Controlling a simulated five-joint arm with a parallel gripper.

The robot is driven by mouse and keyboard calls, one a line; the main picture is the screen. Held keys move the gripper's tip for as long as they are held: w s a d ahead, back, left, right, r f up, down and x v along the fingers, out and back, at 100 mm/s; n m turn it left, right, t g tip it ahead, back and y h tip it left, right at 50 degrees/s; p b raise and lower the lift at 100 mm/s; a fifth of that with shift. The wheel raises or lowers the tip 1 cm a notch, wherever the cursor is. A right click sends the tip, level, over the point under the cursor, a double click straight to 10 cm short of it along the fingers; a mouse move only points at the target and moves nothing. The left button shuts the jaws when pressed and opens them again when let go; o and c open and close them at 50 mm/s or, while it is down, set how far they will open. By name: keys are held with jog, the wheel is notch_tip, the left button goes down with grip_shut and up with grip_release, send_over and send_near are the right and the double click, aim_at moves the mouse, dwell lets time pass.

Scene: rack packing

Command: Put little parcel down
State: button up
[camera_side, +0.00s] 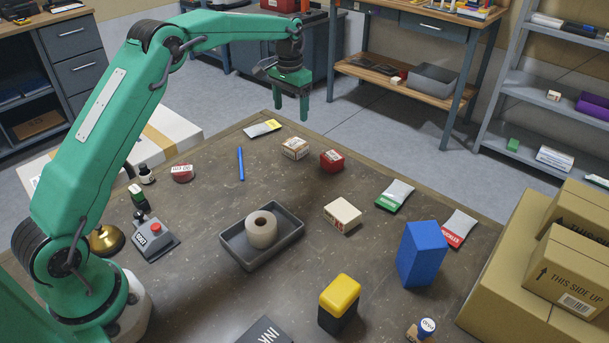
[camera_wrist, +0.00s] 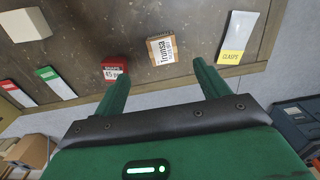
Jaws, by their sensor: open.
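A small brown cardboard parcel with a white printed label (camera_side: 295,148) sits on the dark workbench (camera_side: 195,205) near its far edge. It also shows in the wrist view (camera_wrist: 161,49), in the gap between my two fingertips but beyond them. My gripper (camera_side: 291,116) is raised above the bench's far edge, behind the parcel and apart from it. Its two green fingers (camera_wrist: 158,75) are spread with nothing between them.
A small red box (camera_side: 331,160) stands right of the parcel, and a cream box (camera_side: 342,215) is nearer. A yellow-and-white packet (camera_side: 262,128) and a blue pen (camera_side: 241,163) lie to the left. A grey tray (camera_side: 290,238) holds a tape roll (camera_side: 261,230).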

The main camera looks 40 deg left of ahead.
jog(key=s+d+r+t, duration=0.1)
jog(key=s+d+r, duration=0.2)
jog(key=s+r, duration=0.55)
jog(key=s+d+r+t, duration=0.2)
jog(key=s+r, duration=0.5)
jog(key=s, duration=0.2)
jog(key=s+d+f+t, duration=0.1)
jog(key=s+f, duration=0.1)
jog(key=s, duration=0.8)
jog(key=s+d+f+t, duration=0.1)
jog(key=s+d+f, duration=0.1)
jog(key=s, duration=0.8)
jog(key=shift+s+f, duration=0.2)
jog(key=shift+f, duration=0.05)
